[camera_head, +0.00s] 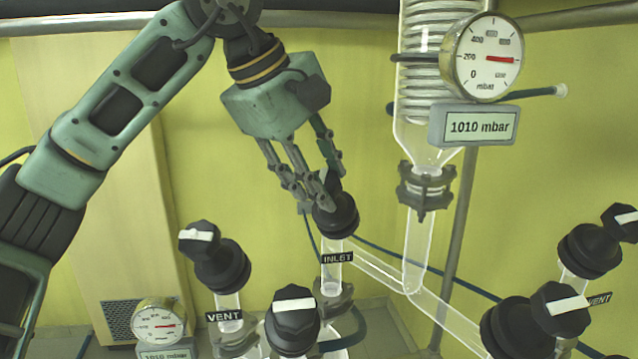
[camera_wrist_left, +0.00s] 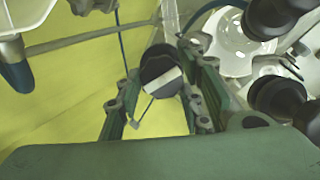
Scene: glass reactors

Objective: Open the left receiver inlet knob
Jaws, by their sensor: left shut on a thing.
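The inlet knob (camera_head: 338,220) is black and sits on top of the glass branch with the INLET label (camera_head: 337,258). My left gripper (camera_head: 320,200) reaches down onto it from above, its fingers hiding the knob's upper part. In the left wrist view the knob (camera_wrist_left: 158,68) shows a white bar across its face, running at a slant. The fingers of my left gripper (camera_wrist_left: 160,85) lie on both sides of the knob, and the gripper is shut on it. My right gripper is not in view.
A black vent knob (camera_head: 218,262) stands to the left, and another white-barred knob (camera_head: 293,318) in front. More black knobs (camera_head: 560,310) are at the right. A glass condenser (camera_head: 425,110) with a round gauge (camera_head: 483,57) and a 1010 mbar display (camera_head: 475,126) rises close to the right of the gripper.

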